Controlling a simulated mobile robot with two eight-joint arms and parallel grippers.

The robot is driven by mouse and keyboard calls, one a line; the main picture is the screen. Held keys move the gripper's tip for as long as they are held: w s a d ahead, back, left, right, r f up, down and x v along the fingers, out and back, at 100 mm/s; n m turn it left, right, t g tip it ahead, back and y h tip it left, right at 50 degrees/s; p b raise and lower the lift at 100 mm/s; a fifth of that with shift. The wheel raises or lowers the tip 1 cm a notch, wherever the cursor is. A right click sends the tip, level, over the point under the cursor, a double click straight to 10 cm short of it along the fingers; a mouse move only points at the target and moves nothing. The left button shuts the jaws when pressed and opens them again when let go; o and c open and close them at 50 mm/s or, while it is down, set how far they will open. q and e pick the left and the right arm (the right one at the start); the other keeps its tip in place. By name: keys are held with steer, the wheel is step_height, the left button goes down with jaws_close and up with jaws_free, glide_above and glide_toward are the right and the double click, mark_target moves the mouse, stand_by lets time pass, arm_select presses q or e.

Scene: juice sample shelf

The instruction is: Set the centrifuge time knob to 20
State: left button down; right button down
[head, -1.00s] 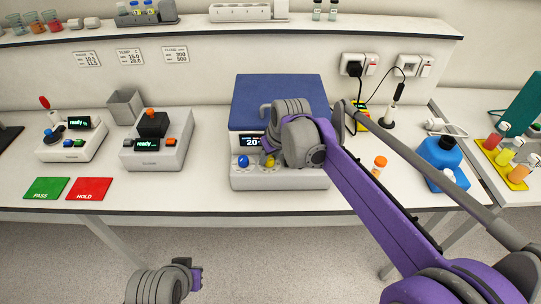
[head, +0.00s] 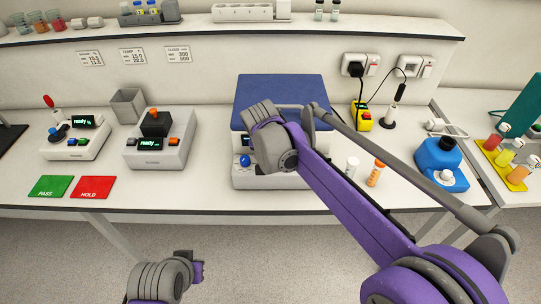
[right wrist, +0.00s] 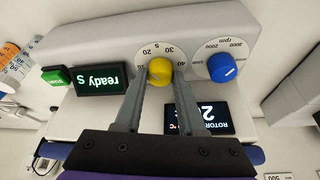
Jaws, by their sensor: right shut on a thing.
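The centrifuge (head: 281,97) has a blue lid and stands mid-bench in the head view. In the right wrist view, upside down, its yellow knob (right wrist: 159,71) sits on a white dial with marks including 20, 30 and 40. My right gripper (right wrist: 158,82) is shut on this knob, one finger on each side. I cannot tell where the knob points. Beside it are a blue rpm knob (right wrist: 222,67) and a display reading "ready" (right wrist: 101,81). In the head view my right wrist hides the yellow knob. My left gripper (head: 198,271) hangs low before the bench, its fingers unclear.
A ROTOR display (right wrist: 199,118) is partly behind a finger. A white tube (head: 351,167) and an orange-capped tube (head: 376,173) stand right of the centrifuge. Green PASS (head: 51,187) and red HOLD (head: 92,187) mats lie left.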

stand_by(0.4)
steer(key=c, duration=0.5)
jaws_free()
steer(key=shift+r, duration=0.1)
steer(key=v, duration=1)
steer(key=shift+s+r, duration=0.2)
steer(key=shift+r, duration=0.05)
steer(key=shift+a, duration=0.1)
